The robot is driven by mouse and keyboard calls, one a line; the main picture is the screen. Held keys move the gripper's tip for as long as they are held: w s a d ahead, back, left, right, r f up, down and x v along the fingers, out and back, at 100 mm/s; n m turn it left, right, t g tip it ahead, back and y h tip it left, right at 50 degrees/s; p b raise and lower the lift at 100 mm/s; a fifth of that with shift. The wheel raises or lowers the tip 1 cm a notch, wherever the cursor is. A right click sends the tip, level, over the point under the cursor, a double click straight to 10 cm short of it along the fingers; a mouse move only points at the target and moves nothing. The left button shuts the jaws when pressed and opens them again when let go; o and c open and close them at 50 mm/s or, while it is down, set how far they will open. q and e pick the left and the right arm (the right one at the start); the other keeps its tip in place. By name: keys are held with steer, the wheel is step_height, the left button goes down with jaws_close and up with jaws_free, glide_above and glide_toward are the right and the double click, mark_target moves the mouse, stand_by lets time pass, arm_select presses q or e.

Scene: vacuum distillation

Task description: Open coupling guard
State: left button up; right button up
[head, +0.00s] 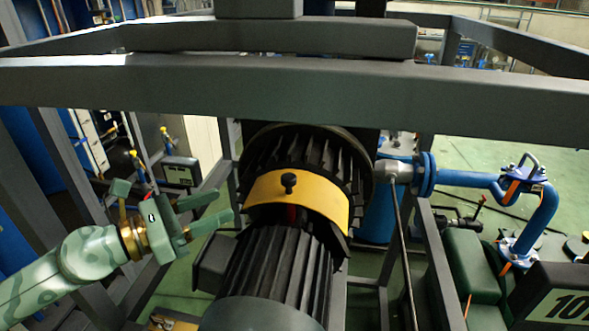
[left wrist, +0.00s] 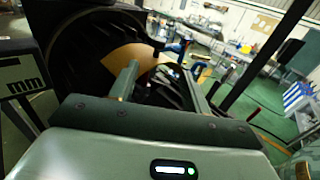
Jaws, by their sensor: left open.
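The coupling guard (head: 318,197) is a curved yellow cover with a black knob (head: 288,181) on it. It lies over the coupling between the finned black pump housing (head: 262,150) and the ribbed motor (head: 275,265). In the left wrist view the guard (left wrist: 124,57) shows ahead, partly behind a finger. My left gripper (head: 222,211) is open and empty, left of the guard and apart from it, its fingers pointing right. The left wrist view shows both fingers (left wrist: 163,82) spread with nothing between them. My right gripper is not in view.
A dark steel frame beam (head: 300,88) crosses above the machine. Blue piping (head: 465,178) runs at the right, with a thin grey rod (head: 403,245) beside the motor. A frame post (head: 65,165) stands behind my left arm. Green floor (head: 490,135) shows beyond.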

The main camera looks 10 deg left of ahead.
arm_select(q)
steer(key=p, duration=0.5)
glide_toward(289, 176)
steer(key=p+x, duration=0.2)
steer(key=x, duration=0.6)
steer(key=shift+w+d, duration=0.2)
steer(key=shift+d, duration=0.1)
steer(key=shift+w+d+f, duration=0.1)
steer(key=shift+w+d, duration=0.25)
steer(key=shift+w, duration=0.2)
steer(key=shift+s, duration=0.1)
